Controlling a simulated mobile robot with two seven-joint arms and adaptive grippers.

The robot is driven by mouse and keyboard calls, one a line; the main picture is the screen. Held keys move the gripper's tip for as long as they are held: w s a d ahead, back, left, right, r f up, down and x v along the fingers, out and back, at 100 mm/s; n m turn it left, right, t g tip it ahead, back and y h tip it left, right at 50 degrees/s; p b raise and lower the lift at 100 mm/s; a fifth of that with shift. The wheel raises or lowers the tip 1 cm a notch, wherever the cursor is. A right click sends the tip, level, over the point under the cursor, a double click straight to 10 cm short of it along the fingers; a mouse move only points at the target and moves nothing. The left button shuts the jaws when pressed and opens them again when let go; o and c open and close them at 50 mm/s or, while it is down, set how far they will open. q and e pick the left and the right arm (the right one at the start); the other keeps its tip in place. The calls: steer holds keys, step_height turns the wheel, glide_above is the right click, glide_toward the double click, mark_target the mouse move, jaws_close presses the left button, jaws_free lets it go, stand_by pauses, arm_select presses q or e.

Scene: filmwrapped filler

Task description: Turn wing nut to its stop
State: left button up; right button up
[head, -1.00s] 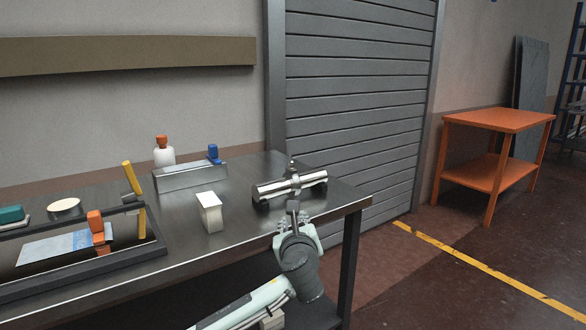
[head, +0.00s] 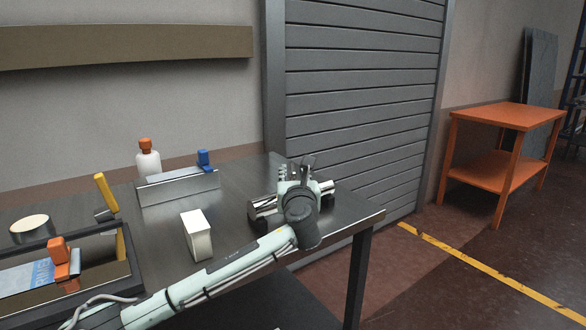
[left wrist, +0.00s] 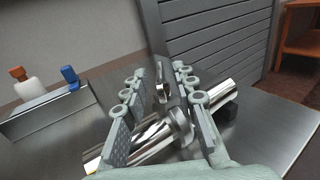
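A shiny metal cylinder fixture (head: 262,208) lies near the right end of the steel workbench, on dark supports. My left gripper (head: 296,168) is over its middle and hides that part in the head view. In the left wrist view the two fingers of my left gripper (left wrist: 160,76) are spread apart. A small upright metal piece, apparently the wing nut (left wrist: 162,90), shows between them. I see space on both sides of it, though I cannot tell exactly how deep it sits. The chrome cylinder (left wrist: 150,138) crosses below the fingers. My right gripper is not in view.
A white block (head: 197,236) stands on the bench (head: 232,225) left of my arm. Behind it are a metal rail (head: 180,187) with a blue clamp and a white bottle (head: 148,163). A dark-framed tray (head: 118,283) lies at left. An orange table (head: 508,117) stands apart.

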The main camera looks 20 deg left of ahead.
arm_select(q)
steer(key=shift+x, duration=0.95)
steer(key=shift+w+a, duration=0.1)
steer(key=shift+w, duration=0.15)
steer(key=c, duration=0.5)
jaws_close()
steer(key=shift+m+h, duration=0.3)
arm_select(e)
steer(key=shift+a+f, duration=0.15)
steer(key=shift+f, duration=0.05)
